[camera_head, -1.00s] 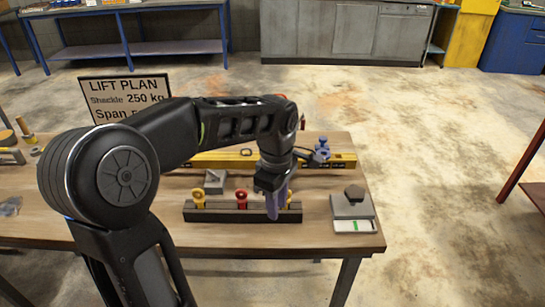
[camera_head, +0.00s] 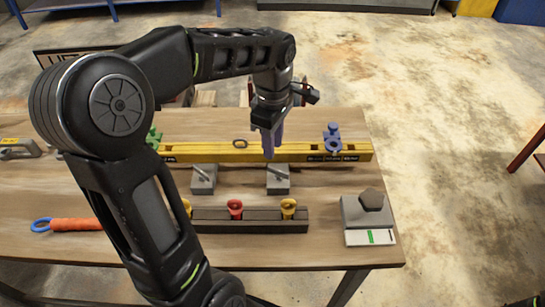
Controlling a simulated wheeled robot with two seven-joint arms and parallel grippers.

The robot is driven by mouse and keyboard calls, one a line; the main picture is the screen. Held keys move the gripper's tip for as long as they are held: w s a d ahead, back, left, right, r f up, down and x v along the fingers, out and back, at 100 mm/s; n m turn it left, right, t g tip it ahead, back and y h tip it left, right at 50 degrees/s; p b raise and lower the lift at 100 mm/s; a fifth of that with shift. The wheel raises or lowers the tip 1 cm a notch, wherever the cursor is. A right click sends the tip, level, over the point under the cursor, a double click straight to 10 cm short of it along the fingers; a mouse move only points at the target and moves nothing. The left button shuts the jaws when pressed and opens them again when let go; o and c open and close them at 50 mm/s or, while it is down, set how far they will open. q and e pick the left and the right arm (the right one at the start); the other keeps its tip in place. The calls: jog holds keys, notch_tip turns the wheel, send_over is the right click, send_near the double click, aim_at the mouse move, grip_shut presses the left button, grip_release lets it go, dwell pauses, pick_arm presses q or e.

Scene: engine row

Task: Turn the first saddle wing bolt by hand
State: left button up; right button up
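A long yellow beam (camera_head: 305,152) lies across the table. A blue saddle-like fitting (camera_head: 332,138) with a knob on top sits at its right part. A green fitting (camera_head: 153,139) shows at its left part, partly behind my arm. I cannot pick out a wing bolt for sure on either fitting. My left gripper (camera_head: 273,147) points down at the beam's middle, between a dark ring (camera_head: 240,143) and the blue fitting. Its purple fingers overlap in this view, so their gap is unclear. I see nothing held between them.
A dark rack (camera_head: 265,226) holds yellow and red eye pieces. Two grey blocks (camera_head: 203,185) (camera_head: 278,186) stand behind it. A grey unit (camera_head: 368,216) with a hex piece is at the right edge. An orange-handled tool (camera_head: 75,224) lies left. The sign is mostly hidden.

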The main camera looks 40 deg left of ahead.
aim_at(273, 168)
pick_arm(q)
jog(key=shift+f, duration=0.1)
jog(key=shift+f+p, duration=0.5)
jog(key=shift+f, duration=3.35)
jog(key=shift+c, duration=0.5)
grip_shut()
